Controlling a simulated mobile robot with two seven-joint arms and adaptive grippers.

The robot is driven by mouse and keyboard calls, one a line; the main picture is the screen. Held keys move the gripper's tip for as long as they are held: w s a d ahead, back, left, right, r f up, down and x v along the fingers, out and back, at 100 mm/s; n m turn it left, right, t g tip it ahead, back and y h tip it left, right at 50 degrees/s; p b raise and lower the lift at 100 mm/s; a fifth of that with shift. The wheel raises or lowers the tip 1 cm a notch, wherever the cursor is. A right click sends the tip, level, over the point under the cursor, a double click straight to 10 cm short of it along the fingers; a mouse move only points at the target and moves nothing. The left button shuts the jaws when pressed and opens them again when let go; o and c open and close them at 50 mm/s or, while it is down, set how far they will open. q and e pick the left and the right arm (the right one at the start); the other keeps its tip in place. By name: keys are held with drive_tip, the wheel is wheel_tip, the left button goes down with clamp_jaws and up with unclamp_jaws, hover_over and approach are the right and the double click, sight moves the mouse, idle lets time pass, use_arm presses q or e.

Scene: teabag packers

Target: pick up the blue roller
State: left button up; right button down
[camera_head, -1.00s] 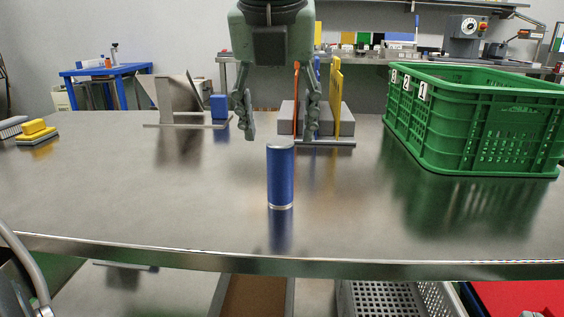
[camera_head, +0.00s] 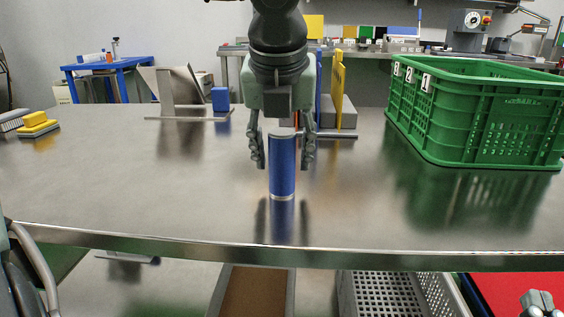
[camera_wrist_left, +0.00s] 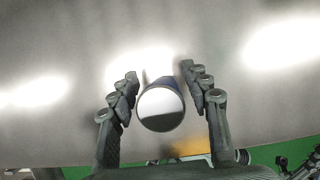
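The blue roller (camera_head: 283,178) stands upright on the metal table, near its front edge. In the left wrist view I see its pale round top end (camera_wrist_left: 161,109) from above. My left gripper (camera_head: 283,164) is above and around the roller's upper part, pointing down. One finger is on each side, with a gap between each finger and the roller. In the left wrist view this gripper (camera_wrist_left: 159,72) is open with the roller between its fingers. Part of my right gripper (camera_head: 538,300) shows at the bottom right corner, low and cut off by the frame edge.
A green crate (camera_head: 480,140) stands on the table (camera_head: 130,200) at the right. A metal stand (camera_head: 185,112) with a blue block (camera_head: 220,98) is at the back left. A yellow brush (camera_head: 38,122) lies far left. The table around the roller is clear.

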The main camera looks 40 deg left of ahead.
use_arm(q)
clamp_jaws()
